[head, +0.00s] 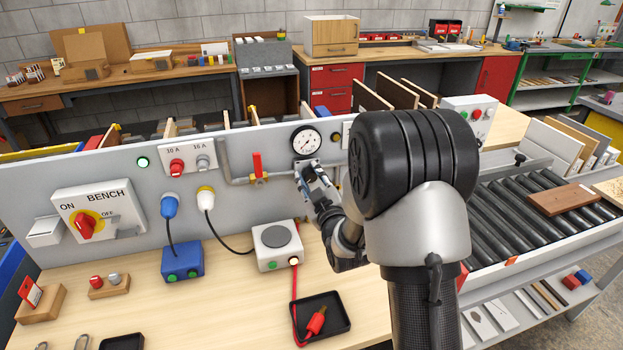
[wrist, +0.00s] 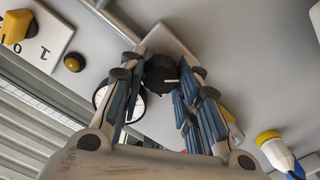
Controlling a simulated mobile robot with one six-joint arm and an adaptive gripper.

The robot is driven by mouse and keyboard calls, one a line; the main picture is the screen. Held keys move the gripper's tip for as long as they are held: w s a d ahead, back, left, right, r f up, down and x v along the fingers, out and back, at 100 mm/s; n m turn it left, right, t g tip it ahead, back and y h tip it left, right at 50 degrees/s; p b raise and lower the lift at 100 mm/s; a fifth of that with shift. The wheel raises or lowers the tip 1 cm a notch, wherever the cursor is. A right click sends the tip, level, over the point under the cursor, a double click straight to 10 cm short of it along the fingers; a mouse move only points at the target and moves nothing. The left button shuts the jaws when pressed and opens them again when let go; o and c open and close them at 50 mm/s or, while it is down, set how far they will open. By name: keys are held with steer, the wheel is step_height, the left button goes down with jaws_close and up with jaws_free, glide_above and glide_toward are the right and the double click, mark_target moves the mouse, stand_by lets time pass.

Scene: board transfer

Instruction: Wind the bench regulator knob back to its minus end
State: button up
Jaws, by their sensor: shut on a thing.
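The regulator knob (wrist: 160,70) is dark and round, with a short pale pointer line towards the right of the wrist view. It sits on a light plate (wrist: 170,38) on the bench's grey upright panel. My gripper (wrist: 163,78) is shut on the knob, with one blue-padded finger on each side. In the head view my gripper (head: 317,184) reaches the panel just below the round pressure gauge (head: 306,141) and hides most of the knob. The gauge also shows partly behind the left finger in the wrist view (wrist: 135,107). Its reading is too small to tell.
A red-handled valve (head: 257,165) is left of the gauge. The bench switch (head: 86,225), blue plug (head: 169,207) and white plug (head: 206,198) stick out further left. A white device (head: 277,256) and a black tray (head: 335,326) stand on the bench below. A roller conveyor lies right.

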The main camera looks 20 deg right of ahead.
steer(key=shift+r, duration=0.15)
steer(key=o, duration=1.1)
steer(key=s, duration=0.7)
steer(key=shift+s, duration=0.2)
